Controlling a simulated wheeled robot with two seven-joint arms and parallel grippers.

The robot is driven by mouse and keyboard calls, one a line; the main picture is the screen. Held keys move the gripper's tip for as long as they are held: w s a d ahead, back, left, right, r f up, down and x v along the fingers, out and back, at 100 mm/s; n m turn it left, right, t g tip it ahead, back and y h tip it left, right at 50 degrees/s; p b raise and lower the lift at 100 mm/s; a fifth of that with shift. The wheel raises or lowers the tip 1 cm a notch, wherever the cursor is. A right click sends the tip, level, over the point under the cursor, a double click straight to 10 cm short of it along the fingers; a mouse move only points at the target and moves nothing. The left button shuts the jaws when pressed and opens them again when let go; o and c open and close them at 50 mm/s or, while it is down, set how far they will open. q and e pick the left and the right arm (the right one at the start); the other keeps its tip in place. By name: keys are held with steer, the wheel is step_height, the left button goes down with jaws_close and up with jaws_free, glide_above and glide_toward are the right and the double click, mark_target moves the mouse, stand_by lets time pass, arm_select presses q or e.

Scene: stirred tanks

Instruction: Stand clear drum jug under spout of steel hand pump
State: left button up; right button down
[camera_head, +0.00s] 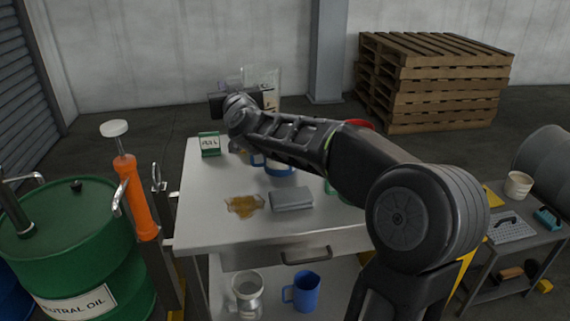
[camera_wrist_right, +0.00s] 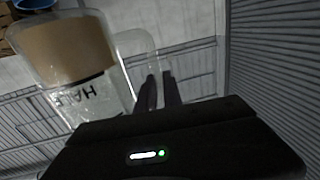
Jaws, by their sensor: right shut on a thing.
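The clear drum jug (camera_head: 264,82) is in the air above the back of the bench. It has a tan-brown lower part. In the right wrist view the jug (camera_wrist_right: 75,50) appears upside down, with partly readable lettering and a clear handle. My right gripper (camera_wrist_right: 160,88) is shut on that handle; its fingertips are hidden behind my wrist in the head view. A dark grey pump (camera_head: 20,215) with a curved silvery spout stands in the green drum (camera_head: 75,245) at the far left; it looks like the steel hand pump. My left gripper is in neither view.
An orange pump (camera_head: 136,200) with a white knob stands between drum and bench (camera_head: 230,235). A blue mug (camera_head: 304,291) stands below. Pallets (camera_head: 435,85) are behind.

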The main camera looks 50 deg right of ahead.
steer(key=shift+w+a+f+n+y, duration=0.3)
steer(key=shift+a+f+n+y, duration=0.1)
steer(key=shift+a+f+y, duration=0.15)
steer(key=shift+f, duration=0.15)
step_height(320, 180, down, 12)
steer(key=b, duration=0.4)
steer(key=shift+b, duration=0.3)
